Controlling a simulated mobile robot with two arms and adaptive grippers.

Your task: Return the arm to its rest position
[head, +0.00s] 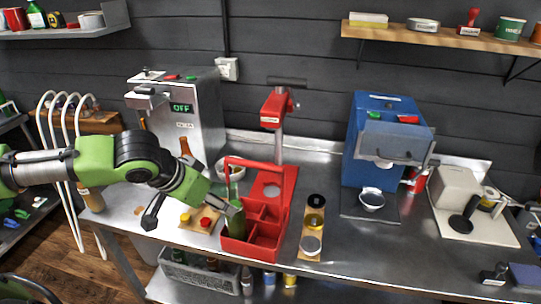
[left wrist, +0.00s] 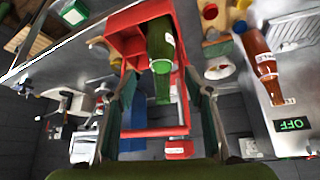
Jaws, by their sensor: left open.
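A green bottle (head: 236,224) stands in a compartment on the left side of the red bottle carrier (head: 262,255). Other compartments of the carrier look empty. In the left wrist view, the labelled green bottle (left wrist: 160,45) sits in the red carrier (left wrist: 127,41), with its neck pointing toward the gripper. My left gripper (head: 234,207) is beside the bottle's upper part, just above the carrier's left side. Its fingers (left wrist: 160,108) are spread on either side of the bottle's neck, apart from it. My right gripper does not show.
The carrier's red handle (head: 255,163) rises close to my left gripper. A grey machine (head: 198,115) reading OFF and a brown bottle (head: 186,147) stand behind my arm. A wooden block (head: 193,226) with yellow and red caps lies left. A red capper (head: 276,108) stands behind the carrier.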

